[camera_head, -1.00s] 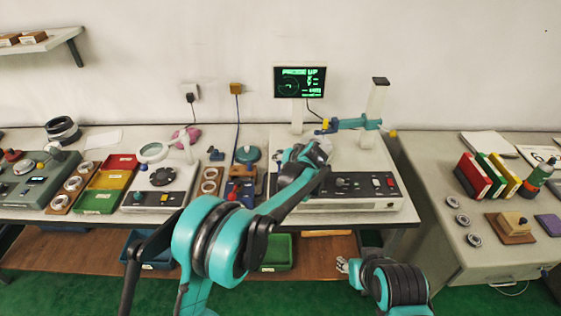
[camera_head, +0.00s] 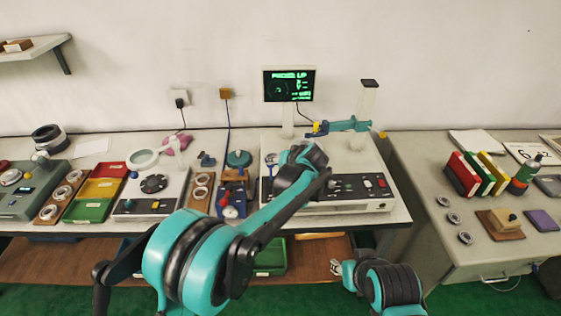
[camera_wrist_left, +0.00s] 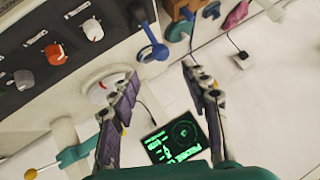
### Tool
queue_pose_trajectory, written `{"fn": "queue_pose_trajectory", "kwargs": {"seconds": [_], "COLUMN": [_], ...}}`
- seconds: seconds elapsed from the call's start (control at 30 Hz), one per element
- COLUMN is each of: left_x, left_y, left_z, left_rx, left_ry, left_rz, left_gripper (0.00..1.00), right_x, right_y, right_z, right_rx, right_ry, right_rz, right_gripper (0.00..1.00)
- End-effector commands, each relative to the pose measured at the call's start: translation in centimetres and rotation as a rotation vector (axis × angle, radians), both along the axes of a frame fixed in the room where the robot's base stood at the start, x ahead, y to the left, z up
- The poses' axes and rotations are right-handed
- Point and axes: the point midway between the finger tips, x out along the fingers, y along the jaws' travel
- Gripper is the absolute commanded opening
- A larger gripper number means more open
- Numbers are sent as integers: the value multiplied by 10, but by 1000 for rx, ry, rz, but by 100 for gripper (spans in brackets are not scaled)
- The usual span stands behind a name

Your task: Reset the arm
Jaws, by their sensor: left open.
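My left arm reaches from the bottom left over the main bench. Its wrist (camera_head: 303,156) is above the left part of the white console (camera_head: 345,192); the fingers are hidden behind it in the head view. In the left wrist view my left gripper (camera_wrist_left: 160,70) is open, with two dark fingers apart and nothing seen between them. A white round seat (camera_wrist_left: 100,88) shows beside one finger.
A lit screen (camera_head: 289,86) stands behind the console, beside a post with a teal arm (camera_head: 350,125). Red, yellow and green bins (camera_head: 88,210) and ring boards (camera_head: 62,198) fill the left.

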Motion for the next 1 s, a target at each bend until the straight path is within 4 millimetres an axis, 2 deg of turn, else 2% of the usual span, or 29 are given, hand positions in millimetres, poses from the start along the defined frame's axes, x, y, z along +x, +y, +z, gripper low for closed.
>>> {"fn": "queue_pose_trajectory", "kwargs": {"seconds": [0.23, 0.37, 0.47, 0.57, 0.7, 0.87, 1.0], "left_x": [-3, -24, -55, -95, -155, -228, -289], "left_y": [6, 36, 71, 107, 148, 183, 202], "left_z": [4, 19, 36, 48, 56, 51, 34], "left_rx": [-4, -26, -57, -97, -156, -226, -287], "left_ry": [5, 33, 67, 100, 136, 159, 166], "left_rz": [2, 8, 13, 14, 14, 13, 10], "left_gripper": [47, 47, 47, 47, 47, 47, 47], "right_x": [0, 0, 0, 0, 0, 0, 0], "right_y": [0, 0, 0, 0, 0, 0, 0], "right_z": [0, -1, -2, -3, -5, -7, -8], "right_rx": [0, 0, 0, 0, 0, 0, 0], "right_ry": [0, 0, 0, 0, 0, 0, 0], "right_rz": [0, 0, 0, 0, 0, 0, 0], "right_gripper": [40, 40, 40, 40, 40, 40, 40]}}
